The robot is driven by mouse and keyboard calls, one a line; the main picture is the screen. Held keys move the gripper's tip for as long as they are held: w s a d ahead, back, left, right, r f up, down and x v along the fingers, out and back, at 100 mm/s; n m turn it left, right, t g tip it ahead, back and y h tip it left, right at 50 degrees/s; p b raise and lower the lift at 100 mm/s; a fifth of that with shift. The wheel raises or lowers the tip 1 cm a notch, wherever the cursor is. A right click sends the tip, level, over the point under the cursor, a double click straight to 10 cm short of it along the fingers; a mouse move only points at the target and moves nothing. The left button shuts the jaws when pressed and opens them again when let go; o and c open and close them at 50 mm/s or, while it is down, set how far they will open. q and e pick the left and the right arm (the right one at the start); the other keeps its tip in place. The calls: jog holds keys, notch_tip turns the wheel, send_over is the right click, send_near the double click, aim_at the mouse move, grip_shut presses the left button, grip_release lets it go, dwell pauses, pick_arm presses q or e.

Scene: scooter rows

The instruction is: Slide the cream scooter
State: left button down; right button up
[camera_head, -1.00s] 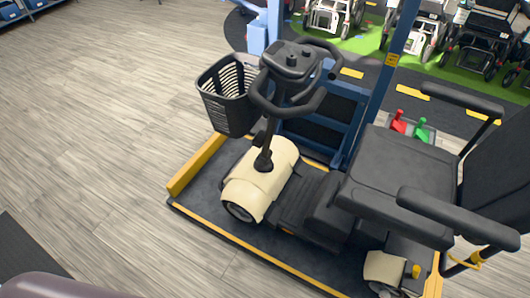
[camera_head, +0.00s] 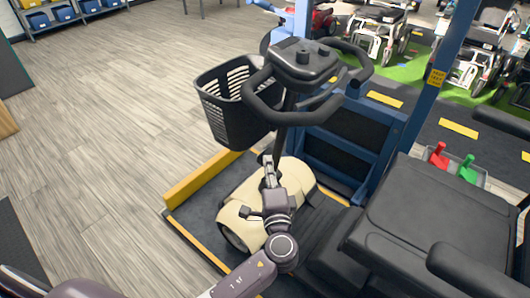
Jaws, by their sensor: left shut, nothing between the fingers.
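The cream scooter (camera_head: 242,200) stands on a dark platform, its cream front body and one front wheel showing. Its black handlebar (camera_head: 305,75), upright steering column, black basket (camera_head: 235,98) and dark seat (camera_head: 430,220) also show. My left arm comes up from the bottom across the cream body. My left gripper (camera_head: 268,160) is shut and empty, pointing up beside the steering column under the handlebar. I cannot tell whether it touches the column. The arm hides part of the body. My right gripper is not in view.
The dark platform has a yellow raised edge (camera_head: 205,178) at the left. A blue frame with a post (camera_head: 432,80) stands behind the scooter. A grey tray (camera_head: 480,177) with red and green things is at the right. The wooden floor (camera_head: 100,150) at the left is clear.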

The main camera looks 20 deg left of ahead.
pick_arm(q)
send_near(252, 130)
jog(key=w, duration=0.5)
jog(key=shift+w+a+r, duration=0.15)
jog(key=shift+w+a, duration=0.15)
jog(key=shift+a, duration=0.3)
jog(key=shift+w+a, duration=0.2)
jog(key=shift+a, duration=0.3)
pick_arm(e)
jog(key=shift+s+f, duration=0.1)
